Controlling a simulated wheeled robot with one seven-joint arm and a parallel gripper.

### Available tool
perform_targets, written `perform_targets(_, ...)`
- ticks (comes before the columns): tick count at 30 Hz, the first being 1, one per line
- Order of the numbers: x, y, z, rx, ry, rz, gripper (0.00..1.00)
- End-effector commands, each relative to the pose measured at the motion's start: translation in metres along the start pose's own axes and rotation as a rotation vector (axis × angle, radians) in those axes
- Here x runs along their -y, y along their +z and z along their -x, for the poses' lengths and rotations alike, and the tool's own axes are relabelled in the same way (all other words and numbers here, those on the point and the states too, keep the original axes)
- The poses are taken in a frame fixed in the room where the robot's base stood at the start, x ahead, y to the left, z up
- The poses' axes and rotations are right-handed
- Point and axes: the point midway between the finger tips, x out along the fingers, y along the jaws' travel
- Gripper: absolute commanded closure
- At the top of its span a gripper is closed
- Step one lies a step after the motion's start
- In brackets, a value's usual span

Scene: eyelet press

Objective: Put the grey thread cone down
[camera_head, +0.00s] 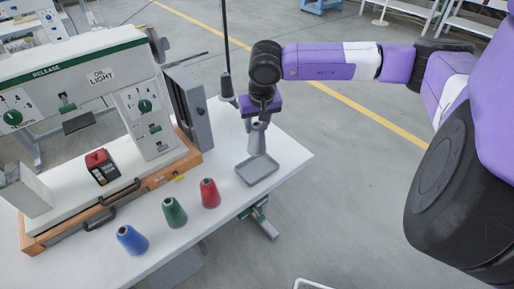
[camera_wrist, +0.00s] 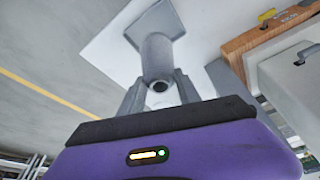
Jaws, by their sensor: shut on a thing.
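My gripper (camera_head: 259,124) points down over the right end of the white table and is shut on the grey thread cone (camera_head: 258,143). The cone is upright, with its narrow top between the fingers. Below it is a small grey square tray (camera_head: 258,173). The cone's lower end overlaps the back part of the tray in the picture; whether it touches the tray I cannot tell. In the wrist view the cone (camera_wrist: 157,58) sits between the two fingers of my gripper (camera_wrist: 158,92), with the tray (camera_wrist: 164,17) beyond it.
Red (camera_head: 210,194), green (camera_head: 174,212) and blue (camera_head: 131,240) cones stand in a row along the front of the white table (camera_head: 285,150). The large press (camera_head: 95,100) on its wooden base fills the left. A grey upright box (camera_head: 190,110) stands left of my gripper.

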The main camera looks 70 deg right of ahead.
Motion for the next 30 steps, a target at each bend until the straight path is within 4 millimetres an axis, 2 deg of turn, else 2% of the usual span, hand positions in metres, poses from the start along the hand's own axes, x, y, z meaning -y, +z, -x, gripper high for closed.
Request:
perform_targets(3, 0.0, 0.009, -0.026, 0.004, -0.001, -0.005, 1.0)
perform_targets(9, 0.0, 0.017, -0.056, 0.001, -0.001, -0.004, 1.0)
perform_targets(16, 0.0, 0.022, -0.07, 0.0, 0.0, -0.002, 1.0)
perform_targets(23, 0.0, 0.03, -0.098, 0.001, 0.0, -0.004, 1.0)
perform_targets(30, -0.001, 0.03, -0.099, -0.001, 0.001, -0.002, 1.0)
